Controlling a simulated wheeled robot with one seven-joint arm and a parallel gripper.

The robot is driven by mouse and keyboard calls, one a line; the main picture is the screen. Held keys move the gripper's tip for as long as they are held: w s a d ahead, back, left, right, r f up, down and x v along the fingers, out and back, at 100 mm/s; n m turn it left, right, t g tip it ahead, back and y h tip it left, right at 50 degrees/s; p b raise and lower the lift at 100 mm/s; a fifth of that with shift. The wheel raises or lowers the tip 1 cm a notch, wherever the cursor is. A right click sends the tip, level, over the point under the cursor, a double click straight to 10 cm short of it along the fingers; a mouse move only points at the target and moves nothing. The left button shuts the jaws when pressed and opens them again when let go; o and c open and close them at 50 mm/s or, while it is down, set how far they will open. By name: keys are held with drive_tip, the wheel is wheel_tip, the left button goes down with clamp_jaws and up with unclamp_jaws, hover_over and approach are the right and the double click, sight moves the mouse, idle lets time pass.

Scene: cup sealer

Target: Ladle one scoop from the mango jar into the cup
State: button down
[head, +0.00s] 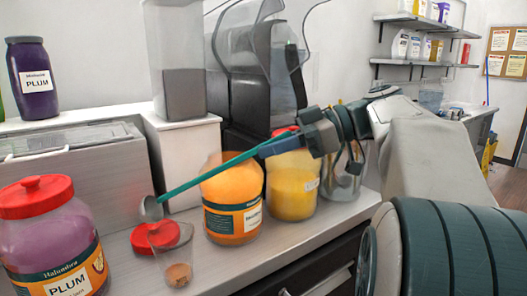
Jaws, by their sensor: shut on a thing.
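My gripper (300,137) is shut on the upper end of a ladle's teal handle (215,174). The handle slants down to the left. The ladle's metal bowl (151,209) hangs over the counter, above and slightly left of a clear cup (178,262). The cup has a little brownish content at its bottom. I cannot tell what the bowl holds. An orange jar (231,196) stands right of the cup, with the handle crossing in front of its top. A yellow jar (292,188) stands behind it to the right. I cannot read mango on either label.
A red lid (157,236) lies behind the cup. A red-lidded plum jar (55,240) stands at the left front. A grey metal box (85,165) and a white stand (182,150) are behind. A steel container (342,178) is beside the yellow jar.

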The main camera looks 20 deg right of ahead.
drive_tip(key=s+d+f+t+y+b, duration=0.1)
drive_tip(key=d+f+y+b, duration=0.2)
drive_tip(key=f+b, duration=0.5)
drive_tip(key=shift+d+y+b, duration=0.15)
drive_tip(key=shift+y+b, duration=0.25)
drive_tip(key=shift+b, duration=0.15)
idle(1.0)
